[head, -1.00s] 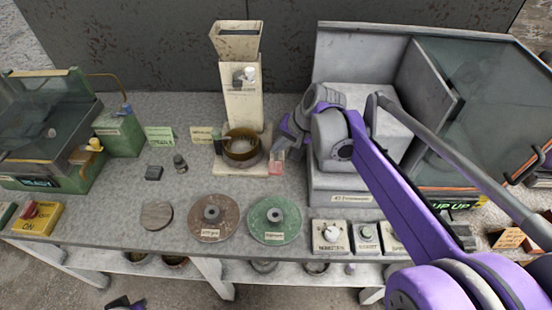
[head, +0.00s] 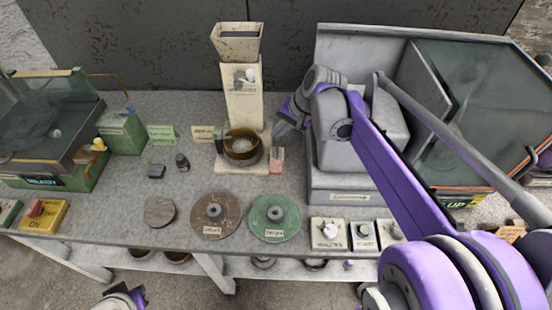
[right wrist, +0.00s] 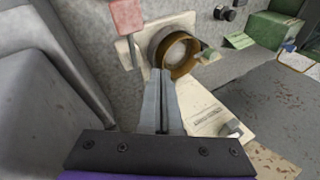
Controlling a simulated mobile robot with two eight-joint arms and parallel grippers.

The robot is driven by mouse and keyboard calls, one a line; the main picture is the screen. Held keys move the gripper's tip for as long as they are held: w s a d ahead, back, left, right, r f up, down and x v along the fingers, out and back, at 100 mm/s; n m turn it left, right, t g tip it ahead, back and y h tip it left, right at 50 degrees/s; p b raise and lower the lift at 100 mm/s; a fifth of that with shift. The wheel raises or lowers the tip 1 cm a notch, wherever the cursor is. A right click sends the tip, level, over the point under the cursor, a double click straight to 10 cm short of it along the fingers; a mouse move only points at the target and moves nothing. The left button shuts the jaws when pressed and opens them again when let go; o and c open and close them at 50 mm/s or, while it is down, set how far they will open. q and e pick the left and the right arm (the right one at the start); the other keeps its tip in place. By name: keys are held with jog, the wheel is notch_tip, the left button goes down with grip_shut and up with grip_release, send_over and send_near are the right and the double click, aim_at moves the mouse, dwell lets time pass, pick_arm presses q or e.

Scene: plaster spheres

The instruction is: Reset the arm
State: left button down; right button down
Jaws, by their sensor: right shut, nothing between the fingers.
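My right gripper (head: 281,130) hangs from the purple arm, just right of the cream dispenser (head: 242,85) and its brown ring-shaped bowl (head: 243,150). In the right wrist view its two fingers (right wrist: 160,74) lie together with nothing between them. They point towards the bowl (right wrist: 160,38), which appears just beyond the tips; I cannot tell the exact gap. A part of my left arm (head: 122,298) shows at the bottom edge of the head view; its fingers cannot be made out.
The grey machine (head: 340,185) with a glass-sided enclosure is close under my right arm. A brown disc (head: 214,218) and a green disc (head: 275,215) lie at the front. A green machine (head: 75,172) stands left.

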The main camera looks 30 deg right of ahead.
jog(key=s+a+f+n+h, duration=0.1)
jog(key=s+a+f+n, duration=0.3)
jog(key=s, duration=0.5)
jog(key=s+a+f+n+h, duration=0.1)
jog(key=s+a+f+n, duration=0.4)
jog(key=s, duration=0.4)
jog(key=shift+s+a+f+t+h, duration=0.3)
jog(key=shift+s+a+f, duration=0.1)
jog(key=shift+a, duration=0.4)
